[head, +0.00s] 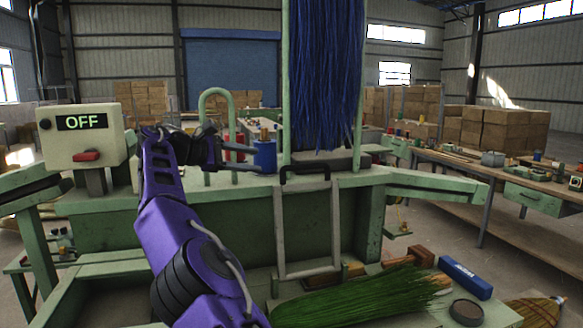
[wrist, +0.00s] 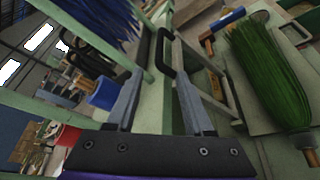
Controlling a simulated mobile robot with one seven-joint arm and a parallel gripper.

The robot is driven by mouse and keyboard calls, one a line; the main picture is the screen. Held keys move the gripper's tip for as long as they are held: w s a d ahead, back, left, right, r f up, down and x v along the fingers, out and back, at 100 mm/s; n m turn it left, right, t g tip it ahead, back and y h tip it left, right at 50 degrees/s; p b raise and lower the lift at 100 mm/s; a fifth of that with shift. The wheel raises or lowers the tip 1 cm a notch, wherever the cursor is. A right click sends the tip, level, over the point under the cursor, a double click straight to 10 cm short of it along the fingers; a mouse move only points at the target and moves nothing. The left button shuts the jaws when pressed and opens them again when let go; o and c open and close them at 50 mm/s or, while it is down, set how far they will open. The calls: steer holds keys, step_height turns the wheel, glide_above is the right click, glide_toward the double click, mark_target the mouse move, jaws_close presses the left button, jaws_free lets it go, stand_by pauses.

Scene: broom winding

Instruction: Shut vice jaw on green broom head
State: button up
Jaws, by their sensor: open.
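The green broom head (head: 360,297) lies on its side on the low bench at the bottom of the head view. It also shows at the right in the wrist view (wrist: 262,75). An upright pale metal frame with a black handle on top (head: 306,172), apparently the vice jaw, stands behind it and apart from its bristles. The black handle (wrist: 164,50) shows near my fingertips in the wrist view. My gripper (head: 257,160) is open and empty, just left of the handle in the head view. I cannot tell whether the handle is between the fingers.
Blue bristles (head: 325,75) hang above the frame. A blue container (head: 264,157) stands behind my fingers. A box marked OFF with a red switch (head: 84,137) is at left. A blue block (head: 465,279) and a round dark tin (head: 466,312) lie right of the green bristles.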

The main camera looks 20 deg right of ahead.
mark_target(297, 167)
steer(key=x, duration=1.7)
steer(key=shift+d+f+b, duration=0.2)
steer(key=shift+b, duration=0.2)
jaws_close()
stand_by(0.5)
